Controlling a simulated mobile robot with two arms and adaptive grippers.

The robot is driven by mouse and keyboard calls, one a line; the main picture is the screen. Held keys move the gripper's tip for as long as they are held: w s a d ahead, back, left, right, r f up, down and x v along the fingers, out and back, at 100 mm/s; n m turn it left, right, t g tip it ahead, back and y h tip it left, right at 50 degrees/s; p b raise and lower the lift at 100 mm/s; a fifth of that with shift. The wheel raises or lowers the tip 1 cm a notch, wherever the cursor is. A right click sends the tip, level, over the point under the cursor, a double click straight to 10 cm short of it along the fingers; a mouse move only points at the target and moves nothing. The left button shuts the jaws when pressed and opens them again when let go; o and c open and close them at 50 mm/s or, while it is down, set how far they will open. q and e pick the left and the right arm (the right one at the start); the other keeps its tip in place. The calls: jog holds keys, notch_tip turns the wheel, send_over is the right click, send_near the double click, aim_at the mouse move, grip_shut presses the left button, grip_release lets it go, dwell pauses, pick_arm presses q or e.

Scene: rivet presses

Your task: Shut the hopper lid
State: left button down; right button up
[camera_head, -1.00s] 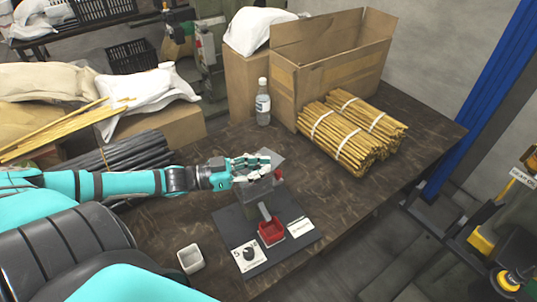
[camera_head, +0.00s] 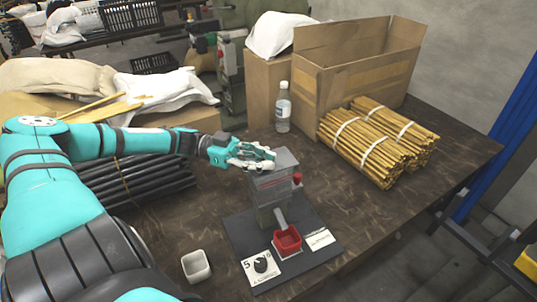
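The grey rivet press (camera_head: 272,204) stands on a dark base plate on the table, with its hopper at the top. The grey hopper lid (camera_head: 286,160) shows at the hopper's top, partly behind my fingers; I cannot tell how far it is closed. My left gripper (camera_head: 266,158) is at the left side of the lid, its pale fingers pointing right. I cannot tell whether they touch it or how wide they are apart. My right gripper is not in view.
Behind are a bottle (camera_head: 283,108), a cardboard box (camera_head: 362,75) and tied stick bundles (camera_head: 376,145). Black rods (camera_head: 140,180) lie under my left arm.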

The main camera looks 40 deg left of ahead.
pick_arm(q)
jog(key=c, duration=2)
grip_release()
jog(key=shift+a, duration=0.2)
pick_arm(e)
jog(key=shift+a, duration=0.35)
pick_arm(q)
jog(key=o, duration=0.7)
jog(key=shift+s+a, duration=0.4)
jog(key=shift+a, duration=0.2)
jog(key=shift+o, duration=0.7)
jog(key=shift+w+d, duration=0.2)
jog(key=shift+d, duration=0.15)
jog(key=v, duration=1.2)
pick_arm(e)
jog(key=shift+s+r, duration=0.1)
